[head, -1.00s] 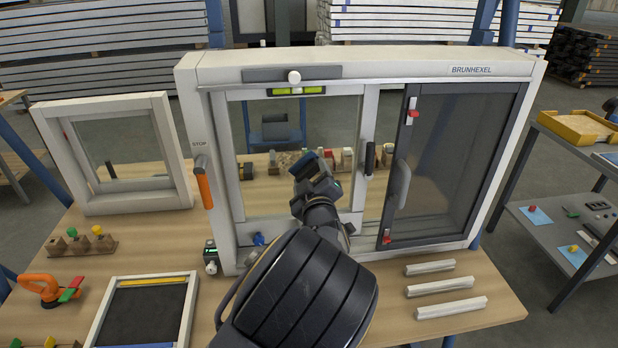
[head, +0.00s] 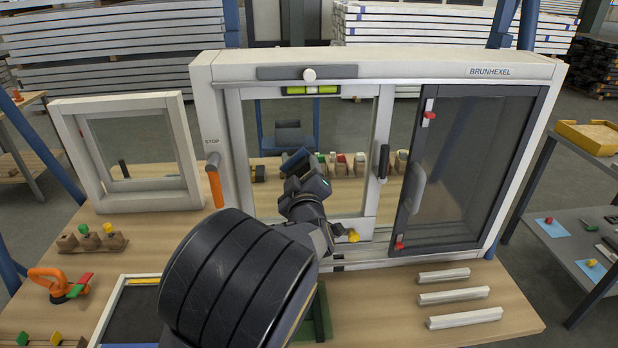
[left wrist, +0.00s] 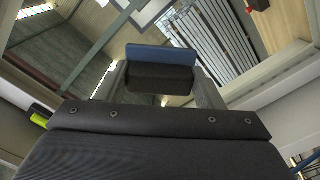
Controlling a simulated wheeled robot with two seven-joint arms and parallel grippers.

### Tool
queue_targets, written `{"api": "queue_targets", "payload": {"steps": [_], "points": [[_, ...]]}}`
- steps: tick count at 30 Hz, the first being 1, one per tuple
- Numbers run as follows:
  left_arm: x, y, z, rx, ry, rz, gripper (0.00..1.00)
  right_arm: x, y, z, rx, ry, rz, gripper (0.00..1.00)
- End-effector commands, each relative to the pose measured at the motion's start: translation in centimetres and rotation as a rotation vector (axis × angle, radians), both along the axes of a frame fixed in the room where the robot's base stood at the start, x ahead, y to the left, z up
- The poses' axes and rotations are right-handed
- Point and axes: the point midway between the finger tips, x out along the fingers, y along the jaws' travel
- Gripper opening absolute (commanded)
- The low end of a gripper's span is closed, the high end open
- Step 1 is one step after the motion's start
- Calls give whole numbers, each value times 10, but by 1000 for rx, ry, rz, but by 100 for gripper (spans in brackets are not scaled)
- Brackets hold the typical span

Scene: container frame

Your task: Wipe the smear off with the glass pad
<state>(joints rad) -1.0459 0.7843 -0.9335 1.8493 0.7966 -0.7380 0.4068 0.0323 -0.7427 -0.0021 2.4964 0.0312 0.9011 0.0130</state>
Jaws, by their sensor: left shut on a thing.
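My left gripper (head: 305,188) is in front of the left glass pane (head: 345,130) of the large white window frame (head: 420,68). In the left wrist view it is shut on the glass pad (left wrist: 162,56), a block with a blue strip over a dark body. I cannot tell whether the pad touches the glass. I cannot make out the smear on the pane. My forearm hides the frame's lower left part. My right gripper is not in view.
A dark sliding sash (head: 460,165) with a handle fills the frame's right side. A smaller white frame (head: 130,203) stands at left. An orange-handled tool (head: 55,282) lies front left. Several white strips (head: 455,295) lie on the table (head: 390,325) at right.

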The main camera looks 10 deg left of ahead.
Motion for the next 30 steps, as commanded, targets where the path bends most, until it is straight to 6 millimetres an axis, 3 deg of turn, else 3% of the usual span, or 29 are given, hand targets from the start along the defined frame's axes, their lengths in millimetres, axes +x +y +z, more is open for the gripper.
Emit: {"api": "queue_targets", "payload": {"steps": [11, 24, 30], "points": [[-9, 29, -1, -2, -1, 4, 37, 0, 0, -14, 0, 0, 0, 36], [-8, 29, 24, -1, -2, 1, 37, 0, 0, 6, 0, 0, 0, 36], [-6, 23, 25, 1, -2, -1, 37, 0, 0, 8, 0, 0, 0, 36]]}}
